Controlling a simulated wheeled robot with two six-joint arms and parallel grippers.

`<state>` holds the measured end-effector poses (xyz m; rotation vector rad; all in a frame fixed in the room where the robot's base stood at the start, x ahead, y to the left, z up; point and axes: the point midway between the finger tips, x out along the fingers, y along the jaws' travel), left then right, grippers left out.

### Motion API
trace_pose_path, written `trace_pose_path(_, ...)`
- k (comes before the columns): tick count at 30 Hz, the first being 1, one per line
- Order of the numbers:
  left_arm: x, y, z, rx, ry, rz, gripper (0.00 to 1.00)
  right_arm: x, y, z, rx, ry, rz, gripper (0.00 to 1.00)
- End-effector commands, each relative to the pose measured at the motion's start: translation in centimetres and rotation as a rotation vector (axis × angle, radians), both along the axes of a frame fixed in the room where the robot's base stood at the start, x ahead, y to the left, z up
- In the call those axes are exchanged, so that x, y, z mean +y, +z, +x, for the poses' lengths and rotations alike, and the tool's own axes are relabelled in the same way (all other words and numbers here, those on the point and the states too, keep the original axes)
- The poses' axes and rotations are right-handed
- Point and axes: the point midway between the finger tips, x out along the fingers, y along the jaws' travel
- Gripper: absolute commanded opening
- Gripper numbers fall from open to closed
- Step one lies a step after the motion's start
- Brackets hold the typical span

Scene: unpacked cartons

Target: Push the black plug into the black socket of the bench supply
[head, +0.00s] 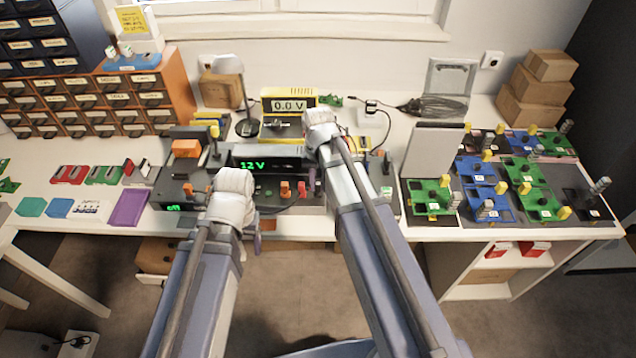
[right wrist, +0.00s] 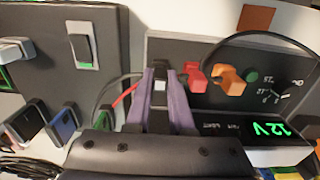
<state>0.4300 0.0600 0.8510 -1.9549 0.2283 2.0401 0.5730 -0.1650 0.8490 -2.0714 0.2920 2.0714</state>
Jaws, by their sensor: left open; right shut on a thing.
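The bench supply (head: 262,163) is a dark box with a green 12 V display, at the middle of the table. Its front also shows in the right wrist view with the display (right wrist: 268,130) upside down. A red terminal (right wrist: 194,78) and an orange one (right wrist: 229,80) stick out of it. My right gripper (right wrist: 161,88) is shut on a dark piece, seemingly the black plug (right wrist: 159,98), beside the red terminal at the panel. The fingers hide most of it. The black socket is hidden, so I cannot tell whether the plug is in it. My left gripper (head: 258,237) is open, low before the table's front edge, mostly hidden by its wrist.
Another dark panel with a rocker switch (right wrist: 83,50) stands beside the supply. A yellow meter reading 0.0 V (head: 289,104) is behind. Green and blue circuit boards (head: 484,200) fill the right. A purple block (head: 130,207) lies left. A dark cable (right wrist: 275,36) loops past the terminals.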

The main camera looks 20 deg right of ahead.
Motion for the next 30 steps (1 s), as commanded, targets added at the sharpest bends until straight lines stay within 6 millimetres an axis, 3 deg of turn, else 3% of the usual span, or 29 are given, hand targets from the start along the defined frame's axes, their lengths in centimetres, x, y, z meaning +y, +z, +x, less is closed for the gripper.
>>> trace_pose_path(12, 0.0, -0.38, 0.0, 0.0, 0.0, 0.0, 0.71, 0.0, -0.38, -0.01, 0.0, 0.0, 0.0, 0.0)
trace_pose_path(13, 0.0, -0.38, 0.0, 0.0, 0.0, 0.0, 0.71, 0.0, -0.38, 0.0, 0.0, 0.0, 0.0, 0.22)
trace_pose_path(22, 0.0, -0.38, 0.0, 0.0, 0.0, 0.0, 0.71, 0.0, -0.38, 0.0, 0.0, 0.0, 0.0, 0.56)
trace_pose_path(30, 0.0, -0.33, 0.0, 0.0, 0.0, 0.0, 0.71, 0.0, -0.34, 0.0, 0.0, 0.0, 0.0, 0.56)
